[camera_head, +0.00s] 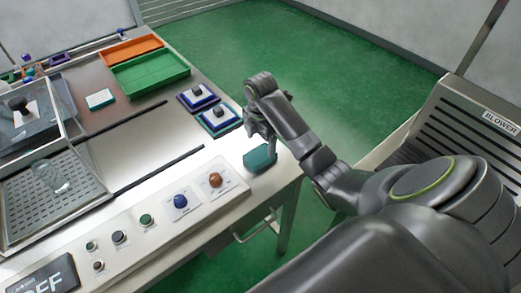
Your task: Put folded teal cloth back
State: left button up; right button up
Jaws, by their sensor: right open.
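The folded teal cloth (259,158) lies at the right edge of the steel bench, near the bench's front right corner. My right gripper (262,143) is just above and against the cloth, pointing down. Its fingers are open, and part of the cloth is hidden behind them. I cannot tell whether the fingers straddle the cloth or touch its top. My left gripper does not show in the head view.
Two stacked pads with dark knobs, one (198,98) behind the other (221,120), lie left of my gripper. A green tray (150,75) and an orange tray (131,50) stand farther back. Knobs and buttons (180,201) line the front panel. A blower unit (470,125) stands right.

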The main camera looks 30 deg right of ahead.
aim_at(260, 154)
notch_tip(260, 154, up, 6)
jog(key=p, duration=0.5)
jog(key=shift+r, duration=0.2)
